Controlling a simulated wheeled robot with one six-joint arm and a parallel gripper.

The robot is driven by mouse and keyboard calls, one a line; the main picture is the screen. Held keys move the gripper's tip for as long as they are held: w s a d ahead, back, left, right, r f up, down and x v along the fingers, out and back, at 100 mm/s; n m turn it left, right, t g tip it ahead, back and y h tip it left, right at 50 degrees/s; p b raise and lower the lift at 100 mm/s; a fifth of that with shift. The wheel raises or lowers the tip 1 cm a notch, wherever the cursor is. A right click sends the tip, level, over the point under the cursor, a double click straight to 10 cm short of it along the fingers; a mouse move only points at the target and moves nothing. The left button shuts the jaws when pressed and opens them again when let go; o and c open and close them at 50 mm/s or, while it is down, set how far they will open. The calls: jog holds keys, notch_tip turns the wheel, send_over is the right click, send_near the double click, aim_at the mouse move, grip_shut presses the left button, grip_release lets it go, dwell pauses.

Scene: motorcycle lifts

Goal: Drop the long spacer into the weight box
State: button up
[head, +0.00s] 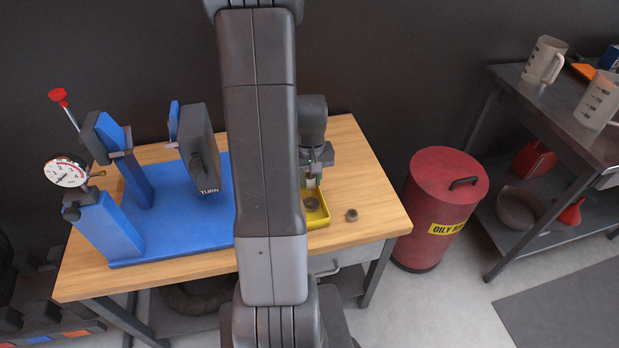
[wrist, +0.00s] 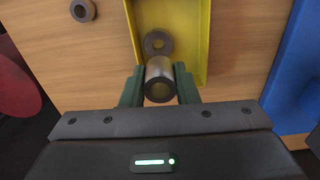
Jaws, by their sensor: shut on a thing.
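The long spacer (wrist: 160,80) is a short metal tube with a dark bore, seen almost end-on in the wrist view. My gripper (wrist: 160,88) is shut on it, with a green finger on each side. The weight box (wrist: 202,45) is a shallow yellow tray on the bench. The spacer is held over the box in the wrist view; its height above the floor of the box is hard to tell. In the head view my gripper (head: 312,181) is at the back part of the box (head: 322,219), partly hidden by my arm.
A dark ring (wrist: 158,43) lies in the box close to the spacer. Another ring (head: 351,215) lies on the wooden bench (head: 372,190) right of the box. A blue balancing stand (head: 165,225) fills the bench's left side. A red bin (head: 440,205) stands to the right.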

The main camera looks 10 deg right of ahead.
jog(key=shift+f+b, duration=2.2)
jog(key=shift+f, duration=0.85)
jog(key=o, duration=1)
jog(key=shift+o, duration=0.2)
jog(key=shift+r, duration=0.1)
notch_tip(320, 180, up, 14)
jog(key=p, duration=0.1)
jog(key=shift+p, duration=0.3)
jog(key=shift+f, duration=0.25)
